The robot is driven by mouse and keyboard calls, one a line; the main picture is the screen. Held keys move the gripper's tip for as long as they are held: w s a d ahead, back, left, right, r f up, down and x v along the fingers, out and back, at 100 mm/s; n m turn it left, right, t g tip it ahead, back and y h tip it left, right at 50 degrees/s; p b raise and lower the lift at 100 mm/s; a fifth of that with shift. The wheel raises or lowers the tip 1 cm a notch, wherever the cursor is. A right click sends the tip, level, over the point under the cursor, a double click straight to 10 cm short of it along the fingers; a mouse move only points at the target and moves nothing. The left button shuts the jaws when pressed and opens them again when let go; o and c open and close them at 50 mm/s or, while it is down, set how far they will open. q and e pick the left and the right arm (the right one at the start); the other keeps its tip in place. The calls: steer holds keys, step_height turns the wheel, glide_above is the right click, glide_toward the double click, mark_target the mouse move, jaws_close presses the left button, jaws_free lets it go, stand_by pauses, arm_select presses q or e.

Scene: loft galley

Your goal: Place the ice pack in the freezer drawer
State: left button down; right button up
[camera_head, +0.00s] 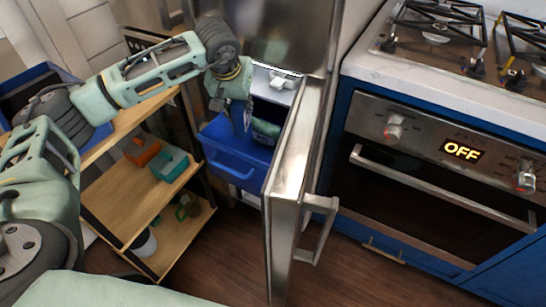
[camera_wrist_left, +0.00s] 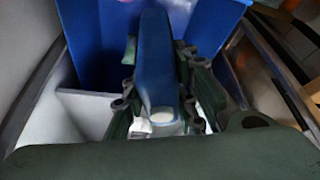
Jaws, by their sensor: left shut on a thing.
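The blue freezer drawer (camera_head: 232,160) is pulled out below the fridge compartment, behind the open steel door. My left gripper (camera_head: 246,118) comes down from above and its fingertips are at the drawer's opening. In the left wrist view, my left gripper (camera_wrist_left: 160,105) is shut on a long dark blue thing, which looks like the ice pack (camera_wrist_left: 156,60), held between its fingers. The blue drawer (camera_wrist_left: 90,35) shows behind it. In the head view the held pack is mostly hidden by the gripper.
The open steel door (camera_head: 287,180) stands just right of the drawer. A wooden shelf unit (camera_head: 125,205) at left holds an orange box (camera_head: 141,150) and a teal box (camera_head: 170,164). The oven (camera_head: 430,170) is at right, with clear floor before it.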

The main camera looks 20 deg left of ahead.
arm_select(q)
steer(key=a+f+b, duration=0.2)
steer(key=f+b, duration=0.1)
steer(key=f, duration=0.5)
steer(key=w+a+f+b, duration=0.1)
steer(key=a+f+b, duration=0.1)
steer(key=f, duration=0.6)
steer(key=shift+w+f+n+b, duration=0.25)
steer(key=shift+n+b, duration=0.05)
steer(key=shift+b, duration=0.25)
arm_select(e)
steer(key=v, duration=0.6)
steer(key=shift+t, duration=0.3)
steer(key=shift+w+d, duration=0.1)
steer(key=shift+d, duration=0.1)
arm_select(q)
steer(key=shift+f+b, duration=0.4)
steer(key=shift+f, duration=0.2)
steer(key=c, duration=1.4)
jaws_free()
steer(key=shift+s, duration=0.1)
arm_select(e)
steer(key=shift+f, duration=0.35)
